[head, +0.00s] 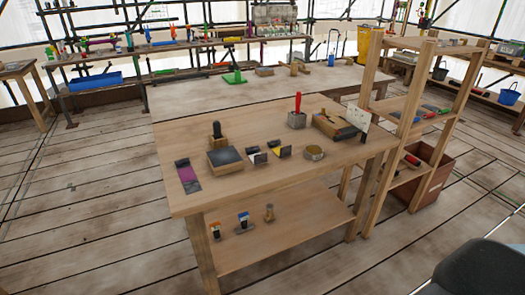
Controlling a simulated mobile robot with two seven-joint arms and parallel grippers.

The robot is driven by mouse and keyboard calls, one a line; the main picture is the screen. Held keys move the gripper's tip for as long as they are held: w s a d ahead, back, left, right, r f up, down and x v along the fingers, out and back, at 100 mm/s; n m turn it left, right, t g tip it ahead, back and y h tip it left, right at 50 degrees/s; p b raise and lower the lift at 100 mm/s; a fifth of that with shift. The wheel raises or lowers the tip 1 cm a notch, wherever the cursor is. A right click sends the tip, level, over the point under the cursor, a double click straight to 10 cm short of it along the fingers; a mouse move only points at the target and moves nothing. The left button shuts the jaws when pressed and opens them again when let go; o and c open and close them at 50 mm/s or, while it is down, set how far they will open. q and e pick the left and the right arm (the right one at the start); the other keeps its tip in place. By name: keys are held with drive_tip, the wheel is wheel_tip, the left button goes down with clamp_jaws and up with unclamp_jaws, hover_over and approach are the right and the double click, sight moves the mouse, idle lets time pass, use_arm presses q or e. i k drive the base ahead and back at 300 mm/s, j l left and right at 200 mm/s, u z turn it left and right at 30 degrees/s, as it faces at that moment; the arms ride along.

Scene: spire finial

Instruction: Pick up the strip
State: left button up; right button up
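Several small flat pieces lie on the near wooden table (250,182). A purple flat piece with a dark upper end (188,178) is near its left edge. A dark-and-white piece (257,157), a yellow-and-white piece (275,151) and a small dark piece (285,152) lie near the middle. I cannot tell for sure which of these is the strip. Neither of my grippers shows in the head view.
A dark-topped block (226,158), a tan ring (314,153), a grey box with a red handle (297,118) and a wooden box (333,127) by an upright white plate (356,112) share the table. A wooden shelf rack (414,122) stands at its right. The front tabletop is clear.

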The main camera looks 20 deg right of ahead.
sight(251, 152)
drive_tip(key=i+l, duration=0.15)
drive_tip(key=l, duration=0.3)
drive_tip(key=i+l, duration=0.1)
drive_tip(key=l, duration=0.4)
drive_tip(key=i+l, duration=0.15)
drive_tip(key=l, duration=0.3)
drive_tip(key=i+l, duration=0.15)
drive_tip(key=l, duration=0.3)
drive_tip(key=i+l+u, duration=0.1)
drive_tip(key=l, duration=0.35)
drive_tip(key=i+l, duration=0.15)
drive_tip(key=l, duration=0.35)
drive_tip(key=i+l, duration=0.1)
drive_tip(key=l, duration=0.35)
drive_tip(key=i+l, duration=0.15)
drive_tip(key=l, duration=0.35)
